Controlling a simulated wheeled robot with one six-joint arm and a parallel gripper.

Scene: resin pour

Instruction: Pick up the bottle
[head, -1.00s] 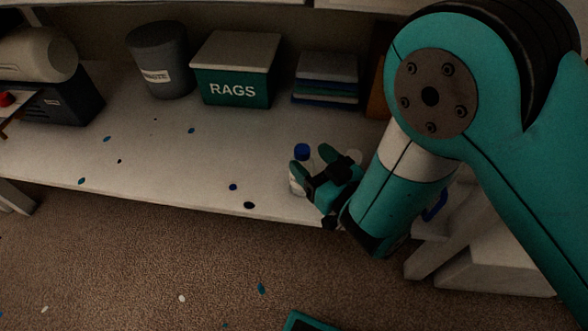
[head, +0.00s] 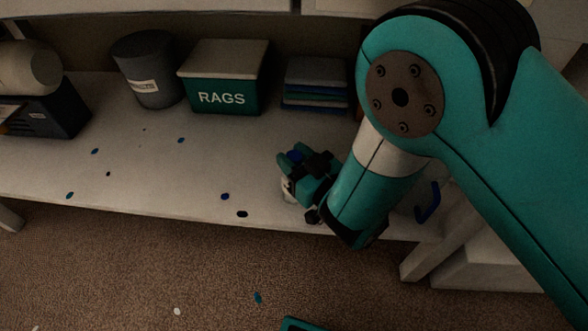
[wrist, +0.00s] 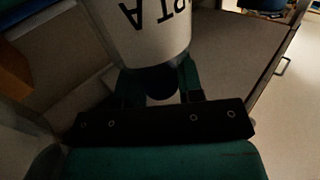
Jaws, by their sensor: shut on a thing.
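The bottle (head: 288,190) is small and white with a blue cap, and stands near the front edge of the bench. My gripper (head: 293,160) is shut on it near the top, with the blue cap showing between the fingers. My arm and gripper hide part of it in the head view. In the wrist view the bottle (wrist: 140,35) fills the top middle, with large dark upside-down letters on its pale side. My gripper's fingers (wrist: 162,85) lie on both sides of its narrower dark end.
The grey bench (head: 130,170) carries a teal RAGS box (head: 222,96), a dark grey bin (head: 150,80) and a stack of folded cloths (head: 315,85) at the back. A dark machine (head: 45,115) stands at the left. The bench left of the bottle is clear except for small blue and dark spots.

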